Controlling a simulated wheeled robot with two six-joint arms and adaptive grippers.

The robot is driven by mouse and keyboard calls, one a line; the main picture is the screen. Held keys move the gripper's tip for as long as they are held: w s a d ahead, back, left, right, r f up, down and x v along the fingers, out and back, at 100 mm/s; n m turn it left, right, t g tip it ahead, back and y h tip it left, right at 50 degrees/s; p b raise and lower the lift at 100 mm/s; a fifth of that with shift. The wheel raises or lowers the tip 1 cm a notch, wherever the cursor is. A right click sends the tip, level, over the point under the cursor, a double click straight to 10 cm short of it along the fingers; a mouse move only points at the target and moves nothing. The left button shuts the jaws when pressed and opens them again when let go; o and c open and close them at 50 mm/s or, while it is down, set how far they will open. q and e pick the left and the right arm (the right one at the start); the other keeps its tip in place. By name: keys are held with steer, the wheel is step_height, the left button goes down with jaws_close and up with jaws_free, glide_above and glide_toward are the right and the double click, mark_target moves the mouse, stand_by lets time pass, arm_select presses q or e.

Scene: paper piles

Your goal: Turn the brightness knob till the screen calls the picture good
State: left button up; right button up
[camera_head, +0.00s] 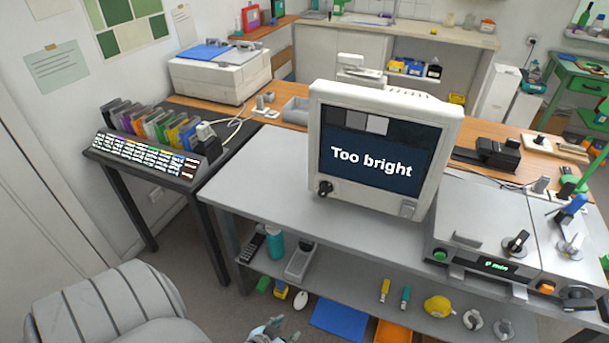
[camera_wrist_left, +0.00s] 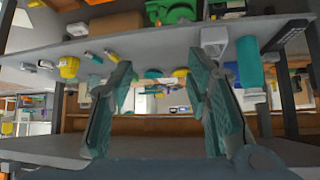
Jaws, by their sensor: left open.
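The monitor (camera_head: 440,115) stands on the grey bench, and its screen (camera_head: 375,190) reads "Too bright" below a strip of grey patches. A black knob (camera_head: 325,188) sits at the lower left of its front frame. My left gripper (camera_head: 266,330) is at the bottom edge of the head view, well below the knob and apart from it. In the left wrist view its two teal fingers (camera_wrist_left: 160,95) stand apart with nothing between them. My right gripper is not in view.
The grey bench top (camera_head: 265,185) is clear left of the monitor. A silver device with knobs (camera_head: 480,215) stands to its right. A dark side table carries colourful folders (camera_head: 160,125).

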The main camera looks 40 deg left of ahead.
arm_select(q)
steer(key=w+a+r+n+t+y, duration=0.1)
steer(key=w+a+r+t, duration=0.25)
steer(key=w+r, duration=0.6)
steer(key=n+t+y, duration=0.4)
steer(key=t, duration=0.1)
glide_toward(322, 194)
steer(key=shift+g, duration=0.25)
steer(key=b+x, duration=0.4)
steer(key=x, duration=0.5)
steer(key=shift+r, duration=0.1)
steer(key=shift+w+a+r+b, duration=0.15)
steer(key=shift+w+a+b, duration=0.05)
steer(key=shift+w+b, duration=0.2)
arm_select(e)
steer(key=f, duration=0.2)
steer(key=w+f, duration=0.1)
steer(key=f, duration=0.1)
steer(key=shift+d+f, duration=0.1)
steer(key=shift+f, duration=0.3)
arm_select(q)
jaws_close()
